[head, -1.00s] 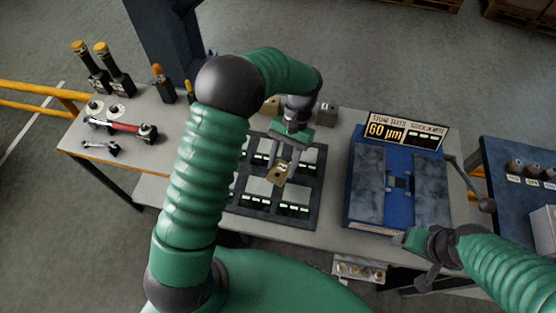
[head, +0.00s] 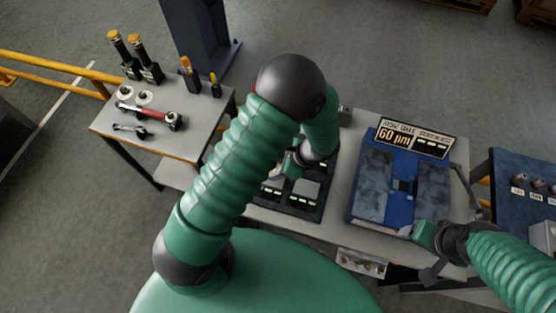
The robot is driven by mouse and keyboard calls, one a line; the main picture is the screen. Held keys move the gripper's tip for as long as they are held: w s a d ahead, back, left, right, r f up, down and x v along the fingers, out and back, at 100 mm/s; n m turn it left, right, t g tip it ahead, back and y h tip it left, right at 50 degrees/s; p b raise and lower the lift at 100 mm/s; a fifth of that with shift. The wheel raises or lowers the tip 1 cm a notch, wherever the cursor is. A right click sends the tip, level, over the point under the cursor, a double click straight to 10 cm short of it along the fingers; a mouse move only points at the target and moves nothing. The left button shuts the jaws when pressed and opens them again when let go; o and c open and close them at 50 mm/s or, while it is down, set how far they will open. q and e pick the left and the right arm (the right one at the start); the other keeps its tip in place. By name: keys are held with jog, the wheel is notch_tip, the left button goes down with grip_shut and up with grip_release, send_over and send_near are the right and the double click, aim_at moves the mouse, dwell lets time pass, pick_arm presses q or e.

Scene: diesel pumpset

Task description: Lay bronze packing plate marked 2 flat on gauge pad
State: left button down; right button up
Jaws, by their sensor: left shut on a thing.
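My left gripper (head: 290,164) is over the black tray (head: 319,208) and is mostly hidden behind my own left arm. It is shut on a bronze plate, of which little or nothing shows clearly now, and no number can be read on it. The tray has grey squares with small lit displays, and my arm covers its left part. A blue gauge bench (head: 401,187) stands right of the tray, with two grey pads and a sign reading 60 µm. I cannot tell which surface is the gauge pad. My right gripper (head: 424,236) is at the bench's front right corner, its jaws unclear.
A lever with a ball end is right of the bench (head: 483,213). A blue table (head: 510,170) is at far right. A dark column (head: 200,40) stands behind.

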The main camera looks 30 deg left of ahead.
pick_arm(q)
jog(key=shift+w, duration=0.1)
jog(key=shift+a, duration=0.1)
jog(key=shift+a+f+b, duration=0.1)
jog(key=shift+f+b, duration=0.35)
jog(key=shift+f, duration=0.25)
jog(key=shift+f+b, duration=1.2)
jog(key=shift+f, duration=0.5)
jog(key=shift+r+p, duration=0.2)
jog(key=shift+p, duration=0.1)
jog(key=shift+f+b, duration=0.3)
jog(key=shift+f, duration=0.15)
jog(key=shift+f, duration=0.35)
